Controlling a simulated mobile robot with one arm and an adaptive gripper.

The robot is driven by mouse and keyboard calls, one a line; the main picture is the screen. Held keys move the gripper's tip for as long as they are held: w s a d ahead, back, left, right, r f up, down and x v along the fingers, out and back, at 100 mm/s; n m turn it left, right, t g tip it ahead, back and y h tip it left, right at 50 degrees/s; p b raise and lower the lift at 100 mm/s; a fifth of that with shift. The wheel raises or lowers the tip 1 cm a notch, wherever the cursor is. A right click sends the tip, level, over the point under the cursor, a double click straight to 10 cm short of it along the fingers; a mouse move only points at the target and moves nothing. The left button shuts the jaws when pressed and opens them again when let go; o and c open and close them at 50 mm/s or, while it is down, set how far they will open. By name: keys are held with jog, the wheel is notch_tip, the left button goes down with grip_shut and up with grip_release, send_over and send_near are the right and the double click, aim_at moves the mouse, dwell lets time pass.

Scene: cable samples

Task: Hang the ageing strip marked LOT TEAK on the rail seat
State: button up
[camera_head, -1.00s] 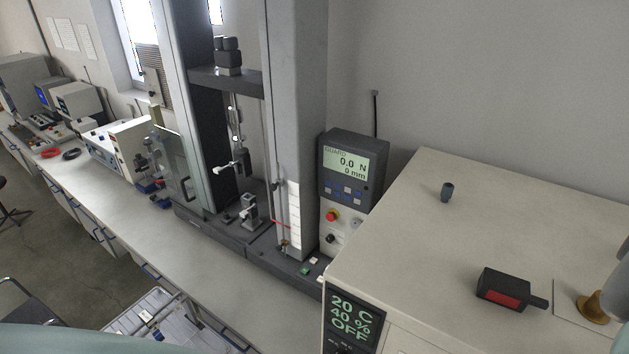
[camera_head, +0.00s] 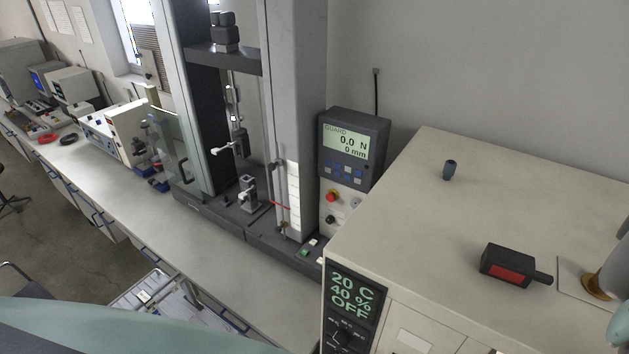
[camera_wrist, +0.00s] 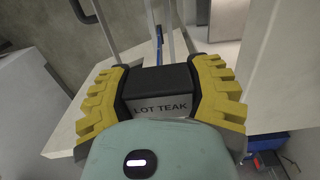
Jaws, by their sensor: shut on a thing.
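In the wrist view, my gripper (camera_wrist: 160,95) has its two yellow ribbed fingers closed on the sides of a dark block with a light label reading LOT TEAK (camera_wrist: 160,107), the ageing strip's marked part. The rest of the strip is not clear to see. I cannot make out the rail seat for certain in either view.
A chamber (camera_head: 480,190) with a 20 C, 40 %, OFF display stands at right, a black and red device (camera_head: 508,265) on its top. A tall test frame (camera_head: 298,120) with a control box (camera_head: 352,150) stands mid-view. The bench (camera_head: 190,240) has bare front room. A blue bin (camera_wrist: 268,141) shows in the wrist view.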

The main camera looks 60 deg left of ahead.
notch_tip(320, 180, down, 16)
jog(key=b, duration=1.5)
jog(key=shift+f, duration=0.25)
jog(key=o, duration=1.4)
jog(key=shift+c, duration=0.2)
